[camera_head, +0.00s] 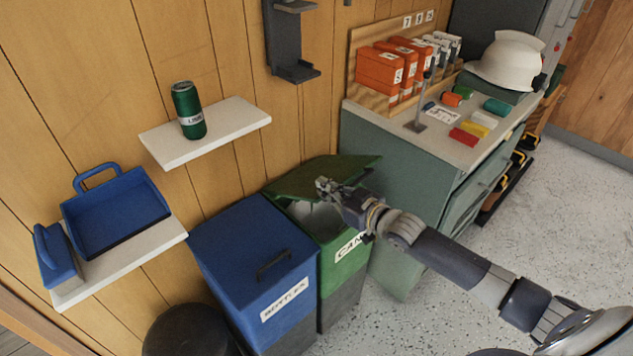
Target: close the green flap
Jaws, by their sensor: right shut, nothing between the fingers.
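The green flap (310,176) is the lid of the green bin (341,272) labelled "CAN…". It stands partly raised, hinged at the wall side, with the bin's opening showing below it. My right gripper (324,186) is at the flap's front edge, over the opening. It is shut with nothing in it. I cannot tell whether it touches the flap. My right arm comes in from the lower right and hides part of the bin's label and rim. My left gripper is not in view.
A blue bin (250,245) labelled "BOTTLES" stands left of the green bin, its lid shut. A green cabinet (385,150) stands close on the right. Wall shelves hold a green can (188,111) and a blue dustpan (115,213). Speckled floor is free at right.

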